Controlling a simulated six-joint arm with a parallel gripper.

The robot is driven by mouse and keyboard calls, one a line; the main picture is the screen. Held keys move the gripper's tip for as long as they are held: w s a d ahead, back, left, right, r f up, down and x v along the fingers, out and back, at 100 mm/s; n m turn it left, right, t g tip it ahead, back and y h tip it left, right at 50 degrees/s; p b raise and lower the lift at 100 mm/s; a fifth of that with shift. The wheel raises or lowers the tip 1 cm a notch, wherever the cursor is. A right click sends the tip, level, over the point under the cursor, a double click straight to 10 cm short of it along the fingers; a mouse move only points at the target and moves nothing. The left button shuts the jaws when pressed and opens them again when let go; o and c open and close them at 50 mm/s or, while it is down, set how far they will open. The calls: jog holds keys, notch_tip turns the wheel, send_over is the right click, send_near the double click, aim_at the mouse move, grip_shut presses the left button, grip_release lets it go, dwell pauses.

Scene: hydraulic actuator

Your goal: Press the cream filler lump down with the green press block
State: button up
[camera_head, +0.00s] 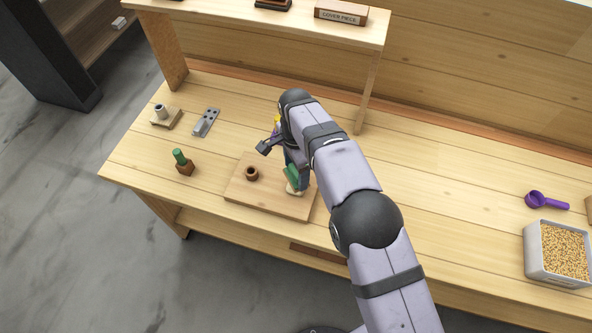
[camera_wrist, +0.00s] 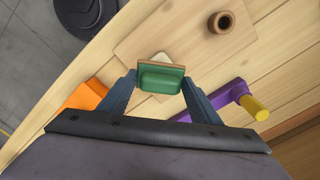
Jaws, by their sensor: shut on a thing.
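My gripper (camera_head: 293,170) is shut on the green press block (camera_head: 290,173), over the right part of the wooden board. In the wrist view the green press block (camera_wrist: 160,80), with a brownish edge, sits between the two fingers of my gripper (camera_wrist: 158,82). The cream filler lump (camera_head: 293,189) shows just below the block in the head view. In the wrist view only a pale part of the lump (camera_wrist: 160,58) shows past the block's edge; the rest is hidden. I cannot tell whether block and lump touch.
A brown ring-shaped cup (camera_head: 251,174) stands on the wooden board (camera_head: 265,204), left of my gripper. A green-topped brown piece (camera_head: 183,163), a grey plate with holes (camera_head: 206,122) and a small fitting (camera_head: 161,113) lie further left. A grain bin (camera_head: 529,258) and purple scoop (camera_head: 540,201) are far right.

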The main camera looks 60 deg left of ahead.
jog(key=shift+r+p, duration=1.15)
jog(key=shift+r, duration=0.95)
jog(key=shift+w+d, duration=0.1)
jog(key=shift+w, duration=0.4)
jog(key=w+d+r, duration=0.1)
jog(key=w+d, duration=0.4)
jog(key=w, duration=0.3)
jog(key=w+d, duration=0.4)
jog(key=w, duration=0.4)
jog(key=w+d+r, duration=0.1)
jog(key=w+d, duration=0.5)
jog(key=d, duration=0.2)
jog(key=w+d+r, duration=0.1)
jog(key=w+d, duration=0.5)
jog(key=d, duration=0.3)
jog(key=s+d, duration=0.2)
jog(key=d, duration=2.9)
jog(key=shift+s+r, duration=0.25)
jog(key=shift+s, duration=0.05)
